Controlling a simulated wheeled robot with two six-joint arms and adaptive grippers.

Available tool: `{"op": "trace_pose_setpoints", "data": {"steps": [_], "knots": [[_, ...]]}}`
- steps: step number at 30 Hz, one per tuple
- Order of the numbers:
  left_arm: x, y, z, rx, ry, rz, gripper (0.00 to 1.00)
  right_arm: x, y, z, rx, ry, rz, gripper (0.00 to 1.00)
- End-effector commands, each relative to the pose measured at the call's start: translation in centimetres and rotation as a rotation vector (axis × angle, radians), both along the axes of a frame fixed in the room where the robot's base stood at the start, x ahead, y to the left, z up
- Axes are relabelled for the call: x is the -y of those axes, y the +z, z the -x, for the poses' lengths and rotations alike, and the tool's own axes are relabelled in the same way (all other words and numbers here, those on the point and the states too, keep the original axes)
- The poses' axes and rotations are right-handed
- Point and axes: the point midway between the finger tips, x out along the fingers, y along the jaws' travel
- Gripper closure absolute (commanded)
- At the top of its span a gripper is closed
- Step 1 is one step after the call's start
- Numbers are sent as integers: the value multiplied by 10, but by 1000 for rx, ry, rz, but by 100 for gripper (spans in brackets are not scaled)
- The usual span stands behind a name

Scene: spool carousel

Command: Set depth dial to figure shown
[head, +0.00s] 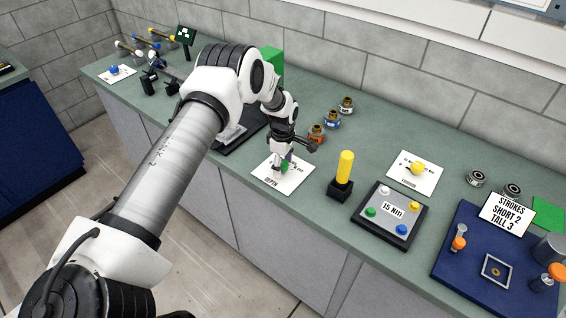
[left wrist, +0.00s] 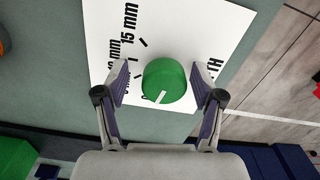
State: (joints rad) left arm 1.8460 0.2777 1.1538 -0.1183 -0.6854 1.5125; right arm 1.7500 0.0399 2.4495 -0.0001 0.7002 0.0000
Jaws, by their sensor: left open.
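The green depth dial (left wrist: 166,80) sits on a white card (left wrist: 200,22) printed with figures; "15 mm" and another mm mark read clearly in the left wrist view. A white pointer line on the dial points toward the bottom left of that view. In the head view the card (head: 298,182) reads "DEPTH", and the dial (head: 284,166) is partly hidden by my left gripper (head: 282,160). My right gripper is not in view.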

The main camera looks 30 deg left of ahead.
Motion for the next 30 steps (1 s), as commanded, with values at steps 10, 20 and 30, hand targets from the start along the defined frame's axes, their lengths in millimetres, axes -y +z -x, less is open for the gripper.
{"op": "trace_pose_setpoints", "data": {"steps": [10, 20, 30], "knots": [[0, 0, 1, -2, 0, 0, 91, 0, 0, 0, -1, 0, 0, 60], [0, -3, 2, -5, -41, 1, 91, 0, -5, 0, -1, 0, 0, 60], [0, -6, 2, -6, -247, 4, 91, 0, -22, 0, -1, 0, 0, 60]]}}
